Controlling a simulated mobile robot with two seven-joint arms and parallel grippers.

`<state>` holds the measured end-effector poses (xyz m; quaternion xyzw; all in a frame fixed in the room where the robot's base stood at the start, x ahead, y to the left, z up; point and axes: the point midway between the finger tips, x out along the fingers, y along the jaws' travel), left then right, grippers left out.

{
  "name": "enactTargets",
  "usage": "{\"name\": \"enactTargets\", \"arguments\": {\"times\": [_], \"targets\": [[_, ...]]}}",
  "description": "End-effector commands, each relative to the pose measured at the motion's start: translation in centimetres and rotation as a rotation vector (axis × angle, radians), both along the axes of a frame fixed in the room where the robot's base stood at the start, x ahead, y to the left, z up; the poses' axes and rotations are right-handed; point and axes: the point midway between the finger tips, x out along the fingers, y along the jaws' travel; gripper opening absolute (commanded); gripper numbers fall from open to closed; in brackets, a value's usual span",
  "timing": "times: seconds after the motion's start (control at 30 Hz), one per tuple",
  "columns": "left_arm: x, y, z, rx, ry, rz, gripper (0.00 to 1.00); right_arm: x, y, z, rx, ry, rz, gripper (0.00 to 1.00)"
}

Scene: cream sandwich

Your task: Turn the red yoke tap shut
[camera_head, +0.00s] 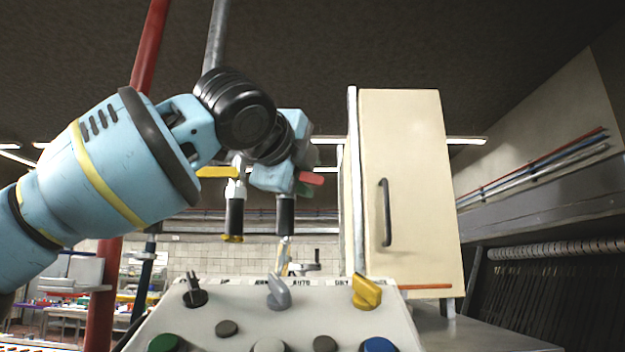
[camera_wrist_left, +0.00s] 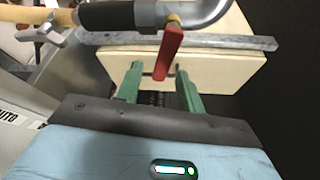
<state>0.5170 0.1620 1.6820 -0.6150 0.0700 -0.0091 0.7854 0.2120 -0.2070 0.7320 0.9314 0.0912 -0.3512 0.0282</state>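The red tap handle (camera_head: 311,178) sits on the pipework above the control panel, beside my left gripper (camera_head: 303,186), which partly hides the valve. In the left wrist view the red handle (camera_wrist_left: 171,50) hangs from a grey pipe elbow, with its free end between the green fingertips of my left gripper (camera_wrist_left: 159,72). The fingers are spread, one on each side of the handle, with visible gaps. Whether either finger touches it I cannot tell. My right gripper is in neither view.
A yellow handle (camera_head: 217,172) is on the pipe to the left. A cream cabinet (camera_head: 410,190) stands just right of the gripper. Below is a control panel (camera_head: 310,305) with knobs and buttons. A red post (camera_head: 103,295) rises at left.

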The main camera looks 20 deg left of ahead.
Motion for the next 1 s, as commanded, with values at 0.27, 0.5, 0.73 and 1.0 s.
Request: {"name": "enactTargets", "arguments": {"times": [0.27,0.5,0.73,1.0], "targets": [[2.6,-0.3,-0.2,-0.001,0.000,0.000,0.38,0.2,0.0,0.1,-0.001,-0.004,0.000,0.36],[2.8,-0.3,-0.2,0.000,-0.001,0.000,0.38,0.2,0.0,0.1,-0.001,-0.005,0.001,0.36],[2.8,-0.3,-0.2,-0.001,-0.001,0.000,0.19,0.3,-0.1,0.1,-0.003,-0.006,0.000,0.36],[2.8,-0.3,-0.2,-0.002,-0.002,0.000,0.00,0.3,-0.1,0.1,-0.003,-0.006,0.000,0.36]]}}
